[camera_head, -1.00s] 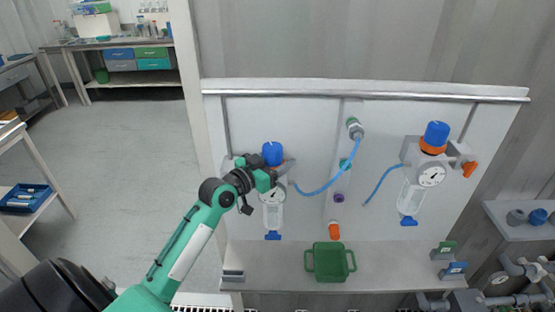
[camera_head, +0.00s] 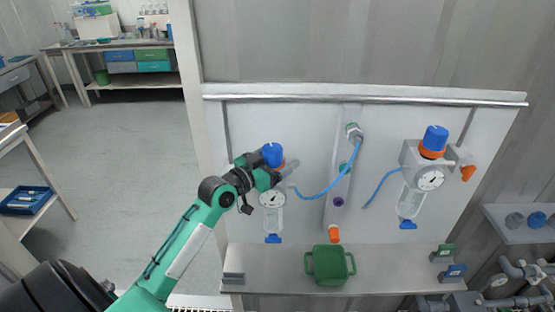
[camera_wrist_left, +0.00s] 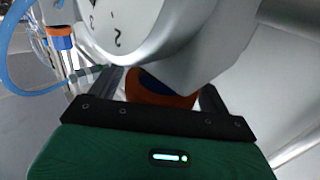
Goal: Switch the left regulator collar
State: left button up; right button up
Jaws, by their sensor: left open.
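The left regulator has a blue knob (camera_head: 272,154) on top, an orange collar under it, a round white gauge (camera_head: 272,198) and a clear bowl with a blue tip. A sliver of the orange collar (camera_head: 284,163) shows beside the knob in the head view. My left gripper (camera_head: 279,172) is at the collar, just above the gauge. In the left wrist view, the orange collar (camera_wrist_left: 165,93) lies between the two open dark fingers, partly hidden by the gripper body. Whether a finger touches it I cannot tell. My right gripper is not in view.
A blue hose (camera_head: 325,190) runs from the left regulator to a middle fitting. The right regulator (camera_head: 430,178) has its own blue knob and orange collar. A green bin (camera_head: 329,265) stands on the shelf (camera_head: 385,262) below.

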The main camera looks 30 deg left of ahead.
pick_arm(q)
jog(key=shift+s+f, duration=0.1)
jog(key=shift+s, duration=0.05)
jog(key=b+v, duration=0.5)
jog(key=v, duration=0.8)
jog(key=shift+s+a, duration=0.15)
jog(key=shift+s, duration=0.05)
